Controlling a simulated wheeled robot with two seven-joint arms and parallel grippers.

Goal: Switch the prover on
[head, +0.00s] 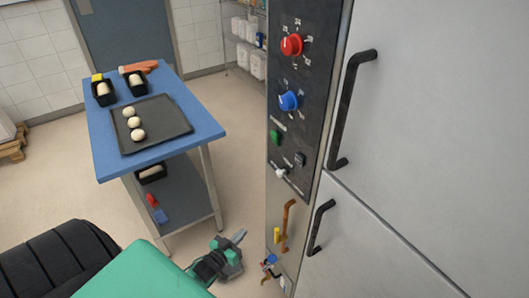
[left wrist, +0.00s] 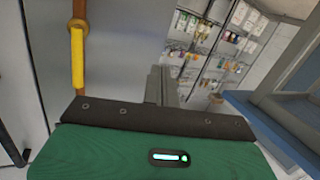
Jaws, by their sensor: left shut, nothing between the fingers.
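The prover (head: 420,120) is a tall pale steel cabinet at the right of the head view. Its dark control panel (head: 309,75) carries a red knob (head: 291,45) at the top and a blue knob (head: 288,100) below it. Lower down are a green button (head: 275,137), a small dark switch (head: 300,159) and a pale lever (head: 281,173). My left gripper (head: 239,237) is shut and empty, low and left of the panel, apart from it. Its closed fingers also show in the left wrist view (left wrist: 160,84). My right gripper is out of view.
A copper pipe (head: 287,225) with a yellow sleeve (head: 277,235) runs beside the cabinet, near my left gripper. Black handles (head: 347,110) stick out from the doors. A blue-topped table (head: 195,115) holds a dark tray (head: 172,115) with dough balls. Floor between is clear.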

